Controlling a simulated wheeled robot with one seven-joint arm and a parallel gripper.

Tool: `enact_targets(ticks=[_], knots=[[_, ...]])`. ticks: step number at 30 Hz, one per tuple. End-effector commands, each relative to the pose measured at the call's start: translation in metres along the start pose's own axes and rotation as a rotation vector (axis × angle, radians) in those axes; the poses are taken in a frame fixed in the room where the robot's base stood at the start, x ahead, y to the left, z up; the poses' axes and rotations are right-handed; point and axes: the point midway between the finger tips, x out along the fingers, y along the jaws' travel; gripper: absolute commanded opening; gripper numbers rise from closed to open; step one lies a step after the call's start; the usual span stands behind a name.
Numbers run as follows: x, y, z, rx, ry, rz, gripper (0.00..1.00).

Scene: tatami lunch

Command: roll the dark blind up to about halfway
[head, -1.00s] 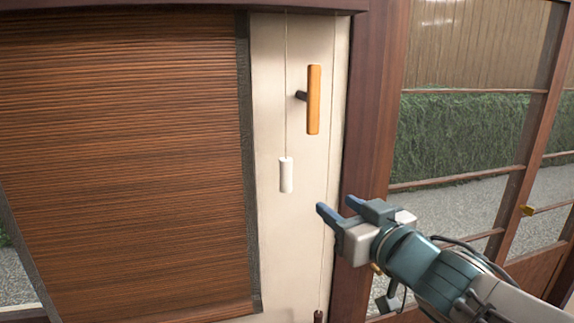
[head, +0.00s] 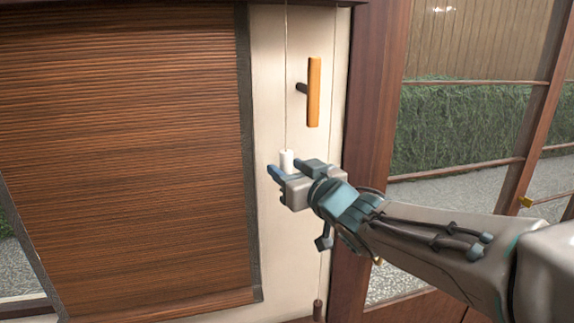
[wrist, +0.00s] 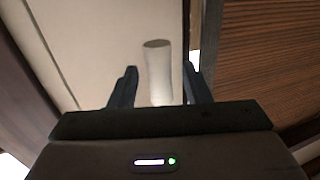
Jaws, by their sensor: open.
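The dark blind (head: 130,160) of brown slats hangs at the left, lowered to near the bottom of the head view; its edge also shows at the right of the wrist view (wrist: 265,60). A white cylindrical pull (head: 287,160) hangs on a thin cord beside it. My gripper (head: 292,168) is open, with one finger on each side of the white pull. In the wrist view the pull (wrist: 158,70) stands between the two fingers (wrist: 158,88), with a gap visible on the left. The pull's lower part is hidden by my gripper in the head view.
An orange wooden handle (head: 314,92) sticks out from the pale wall panel above my gripper. A second cord with a dark brown pull (head: 318,310) hangs lower right. A wooden post (head: 372,130) and glazed door stand at the right.

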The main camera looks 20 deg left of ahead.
Motion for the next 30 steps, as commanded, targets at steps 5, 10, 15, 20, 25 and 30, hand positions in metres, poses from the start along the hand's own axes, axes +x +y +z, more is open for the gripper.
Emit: enact_targets(ticks=[5,10,15,20,25,30], knots=[[0.014,0.0,0.0,0.0,-0.001,0.0,0.44],[0.017,0.0,0.0,-0.001,0.0,0.0,0.44],[0.017,0.0,0.0,-0.001,0.0,0.0,0.44],[0.017,0.0,0.0,-0.001,0.0,0.0,0.05],[0.017,0.0,0.001,-0.001,-0.001,0.0,0.0],[0.017,0.0,0.011,-0.001,-0.001,0.0,0.0]])
